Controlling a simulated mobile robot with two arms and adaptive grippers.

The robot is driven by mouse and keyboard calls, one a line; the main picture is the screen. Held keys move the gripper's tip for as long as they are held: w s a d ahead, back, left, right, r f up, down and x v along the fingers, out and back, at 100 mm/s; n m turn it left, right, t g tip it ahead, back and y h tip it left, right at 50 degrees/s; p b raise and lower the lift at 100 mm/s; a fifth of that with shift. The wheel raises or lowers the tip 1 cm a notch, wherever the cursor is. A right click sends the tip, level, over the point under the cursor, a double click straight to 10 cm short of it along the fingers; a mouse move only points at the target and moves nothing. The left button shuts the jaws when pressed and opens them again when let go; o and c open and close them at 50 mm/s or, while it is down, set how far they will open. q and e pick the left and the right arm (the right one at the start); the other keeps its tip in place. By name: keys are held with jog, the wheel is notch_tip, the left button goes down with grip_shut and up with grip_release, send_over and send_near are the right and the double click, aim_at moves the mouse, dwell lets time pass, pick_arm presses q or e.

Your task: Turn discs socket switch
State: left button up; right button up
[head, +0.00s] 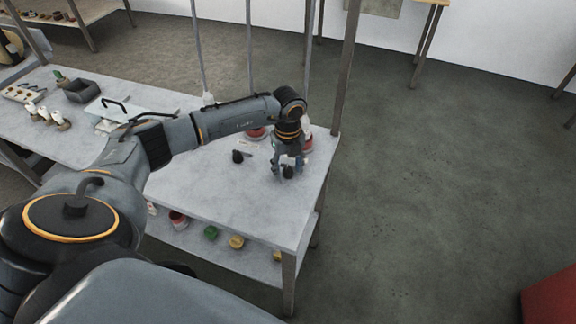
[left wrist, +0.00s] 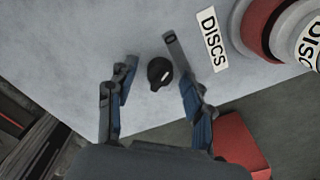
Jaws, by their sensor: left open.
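A black round knob (left wrist: 159,74) with a small white mark, the switch, sits on the grey table top beside a white label reading DISCS (left wrist: 212,40). My left gripper (left wrist: 156,90) is open, with its blue-padded fingers on either side of the knob and visible gaps to it; I cannot tell whether either touches it. In the head view my left gripper (head: 287,168) points down over the table near its right end, and the black knob (head: 288,172) shows between its fingers. My right gripper is not in view.
Red and pale round pieces (left wrist: 270,25) stand close to the label. A second black knob (head: 238,156) lies left of my gripper. Coloured items, including a green one (head: 211,233), sit on the lower shelf. A table post (head: 346,70) stands close by. Open floor lies right.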

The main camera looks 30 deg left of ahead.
pick_arm(q)
grip_shut()
